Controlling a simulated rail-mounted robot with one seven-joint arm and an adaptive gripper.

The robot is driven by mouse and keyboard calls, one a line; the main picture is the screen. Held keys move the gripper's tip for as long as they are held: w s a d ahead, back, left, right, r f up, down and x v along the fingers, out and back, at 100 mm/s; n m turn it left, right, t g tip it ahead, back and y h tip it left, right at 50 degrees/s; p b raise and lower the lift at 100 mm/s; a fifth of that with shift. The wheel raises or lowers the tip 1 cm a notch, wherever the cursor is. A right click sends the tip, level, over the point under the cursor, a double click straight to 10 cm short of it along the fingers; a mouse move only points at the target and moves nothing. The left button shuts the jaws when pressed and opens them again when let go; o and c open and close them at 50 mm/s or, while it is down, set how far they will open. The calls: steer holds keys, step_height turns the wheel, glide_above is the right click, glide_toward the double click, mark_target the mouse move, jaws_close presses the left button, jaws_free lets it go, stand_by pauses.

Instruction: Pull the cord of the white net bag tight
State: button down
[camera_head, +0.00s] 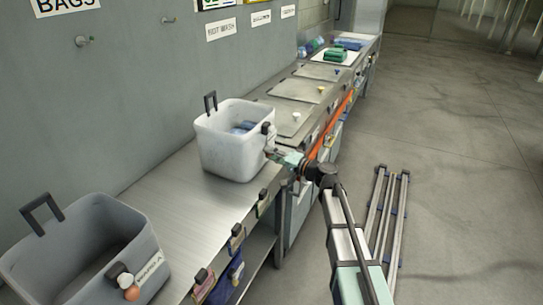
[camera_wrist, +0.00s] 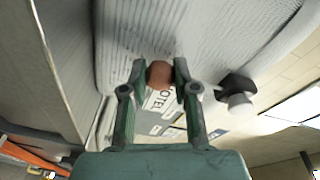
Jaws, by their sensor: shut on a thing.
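The white bag (camera_head: 222,152) stands open like a tub on the metal bench, with something blue inside. In the wrist view its pale ribbed side (camera_wrist: 210,40) fills the top. My gripper (camera_wrist: 160,74) is shut on a brown ball (camera_wrist: 159,73) at the bag's side, seemingly the cord's end. A dark toggle with a pale end (camera_wrist: 238,92) sits to the right of the ball; it also shows on the bag's side in the head view (camera_head: 268,128). In the head view my gripper (camera_head: 270,153) is at the bag's right side. The cord itself cannot be made out.
A grey open bag (camera_head: 45,262) with a similar toggle and ball stands at the front left of the bench (camera_head: 185,195). Coloured tags hang along the bench's front edge. Flat boards and folded cloths (camera_head: 337,54) lie farther back.

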mark_target(264, 158)
steer(key=shift+f+b, duration=1.25)
steer(key=shift+f, duration=0.3)
steer(key=shift+r, duration=0.1)
steer(key=c, duration=1.1)
jaws_free()
steer(key=shift+c, duration=0.2)
steer(key=shift+d, duration=0.1)
steer(key=v, duration=1.2)
